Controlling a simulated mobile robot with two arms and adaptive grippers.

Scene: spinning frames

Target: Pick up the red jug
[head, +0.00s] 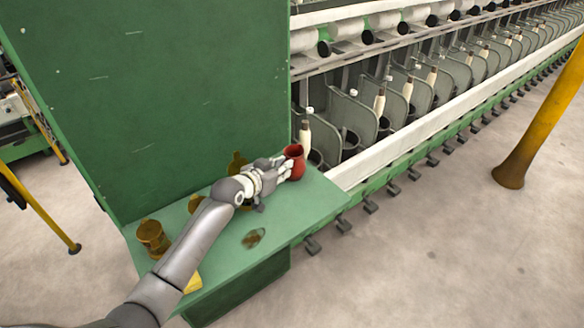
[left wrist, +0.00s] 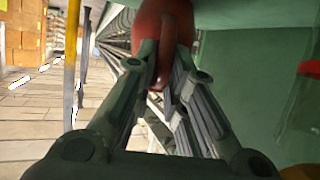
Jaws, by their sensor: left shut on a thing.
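The red jug (head: 295,162) is at the right end of the green shelf of the spinning frame in the head view, with its open mouth up. My left gripper (head: 284,168) reaches it from the left and is shut on it. In the left wrist view the jug (left wrist: 165,24) is at the top middle, with its handle between the two fingers of my left gripper (left wrist: 168,80). I cannot tell whether the jug's base touches the shelf. My right gripper is not in view.
On the green shelf (head: 310,205) stand a brown mug (head: 153,236) at the left and another brown item (head: 238,163) behind my wrist. A yellow block (head: 193,283) lies near my forearm. A tall green panel (head: 180,90) rises behind. A yellow post (head: 540,120) stands at the right.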

